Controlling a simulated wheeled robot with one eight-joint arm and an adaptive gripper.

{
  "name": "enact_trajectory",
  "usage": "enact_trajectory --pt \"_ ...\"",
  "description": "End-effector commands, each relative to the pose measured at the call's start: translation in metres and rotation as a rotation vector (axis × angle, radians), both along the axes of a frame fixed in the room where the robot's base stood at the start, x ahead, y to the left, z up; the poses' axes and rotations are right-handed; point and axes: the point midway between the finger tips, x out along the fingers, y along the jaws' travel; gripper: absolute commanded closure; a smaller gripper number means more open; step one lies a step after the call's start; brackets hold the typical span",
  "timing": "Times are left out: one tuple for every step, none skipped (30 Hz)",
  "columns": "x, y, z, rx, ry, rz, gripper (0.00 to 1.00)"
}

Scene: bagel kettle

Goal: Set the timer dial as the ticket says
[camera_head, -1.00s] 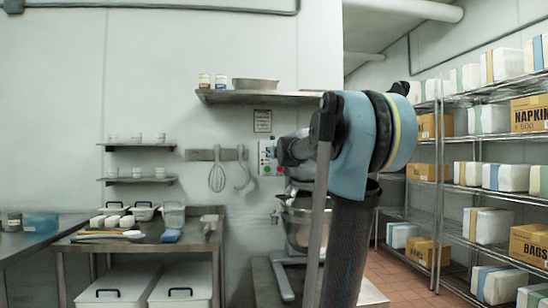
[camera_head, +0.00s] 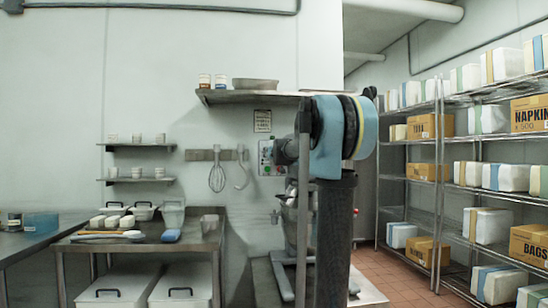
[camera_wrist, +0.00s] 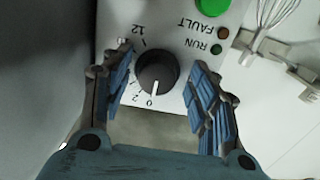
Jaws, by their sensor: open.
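The timer dial (camera_wrist: 157,75) is a round black knob with a white pointer line on a pale control panel (camera_wrist: 192,22) in the wrist view. The printing looks upside down there. The pointer points down in the picture, close to the 0 mark; a 2 and a 12 also show. My gripper (camera_wrist: 161,58) is open, with one blue-padded finger on each side of the dial. Gaps show between the fingers and the knob. In the head view the control box (camera_head: 266,157) is partly behind my arm. A small notice (camera_head: 262,121) hangs above it, its text unreadable.
A green button (camera_wrist: 213,5) and the RUN and FAULT lamps lie beside the dial. A whisk (camera_wrist: 272,22) hangs near the panel. A shelf (camera_head: 250,98) is above the box, and a mixer (camera_head: 290,215) stands below, partly hidden by my arm.

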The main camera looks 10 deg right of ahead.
Motion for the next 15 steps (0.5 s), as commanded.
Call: enact_trajectory --pt "0.0000 0.0000 0.0000 0.000 0.000 0.000 0.45" --pt "0.0000 0.0000 0.0000 0.000 0.000 0.000 0.45" --pt "0.0000 0.0000 0.0000 0.000 0.000 0.000 0.45" --pt "0.0000 0.0000 0.0000 0.000 0.000 0.000 0.45" --pt "-0.0001 0.0000 0.0000 0.000 0.000 0.000 0.48" --pt "-0.0001 0.0000 0.0000 0.000 0.000 0.000 0.57" --pt "-0.0001 0.0000 0.0001 0.000 0.000 0.000 0.63" --pt "-0.0001 -0.0001 0.0000 0.000 0.000 0.000 0.70" --pt "0.0000 0.0000 0.0001 0.000 0.000 0.000 0.79" --pt "0.0001 0.0001 0.0001 0.000 0.000 0.000 0.86" --pt "0.0002 0.0002 0.0001 0.000 0.000 0.000 0.88" --pt "0.0003 0.0004 0.0001 0.000 0.000 0.001 0.90" --pt "0.0005 0.0005 0.0001 0.000 0.000 0.001 0.90" --pt "0.0006 0.0007 0.0001 0.000 0.000 0.001 0.90" --pt "0.0008 0.0008 0.0001 0.000 0.001 0.001 0.90"
